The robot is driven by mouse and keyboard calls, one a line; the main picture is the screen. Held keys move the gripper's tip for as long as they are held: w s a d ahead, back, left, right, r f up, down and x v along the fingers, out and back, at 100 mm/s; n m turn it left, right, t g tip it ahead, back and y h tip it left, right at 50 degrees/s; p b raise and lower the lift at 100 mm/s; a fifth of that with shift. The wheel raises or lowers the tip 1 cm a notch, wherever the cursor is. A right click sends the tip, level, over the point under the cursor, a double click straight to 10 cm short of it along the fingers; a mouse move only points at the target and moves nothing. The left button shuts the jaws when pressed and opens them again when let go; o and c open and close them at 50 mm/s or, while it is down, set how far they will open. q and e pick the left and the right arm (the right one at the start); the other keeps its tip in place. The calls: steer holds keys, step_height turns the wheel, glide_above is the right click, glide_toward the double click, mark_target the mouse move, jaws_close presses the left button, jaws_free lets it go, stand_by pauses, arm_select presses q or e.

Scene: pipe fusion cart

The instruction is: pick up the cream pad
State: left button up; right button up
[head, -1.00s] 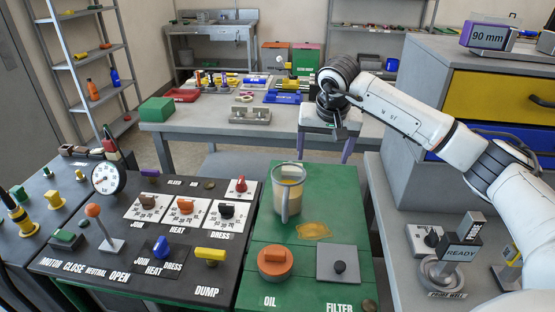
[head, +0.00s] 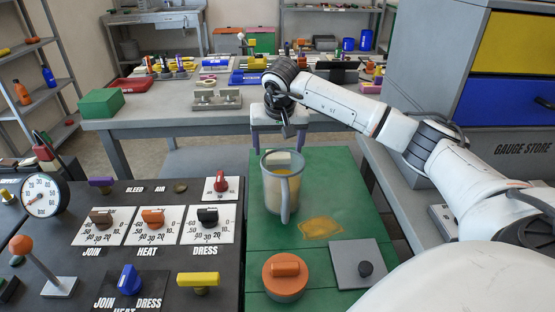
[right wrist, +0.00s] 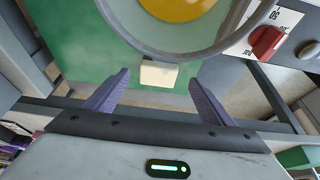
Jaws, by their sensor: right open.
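The cream pad (right wrist: 159,74) is a small pale block at the rim of a clear jug in the right wrist view. In the right wrist view the open right gripper (right wrist: 158,80) has one finger on each side of the pad, with a gap at both sides. My left gripper is not in view.
An amber puddle (head: 321,228), an orange-capped oil port (head: 286,277) and a grey filter plate (head: 364,264) lie in front of the jug. The black control panel (head: 75,220) is at left. A grey workbench (head: 160,124) with parts stands behind; a drawer cabinet (head: 450,75) is at right.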

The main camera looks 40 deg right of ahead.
steer(key=shift+d+x, duration=0.15)
steer(key=shift+x, duration=1.25)
steer(key=shift+d+x, duration=0.15)
steer(key=shift+x, duration=1.2)
steer(key=shift+w+r, duration=0.15)
steer(key=c, duration=1.2)
steer(key=shift+o, duration=0.2)
step_height(320, 180, up, 10)
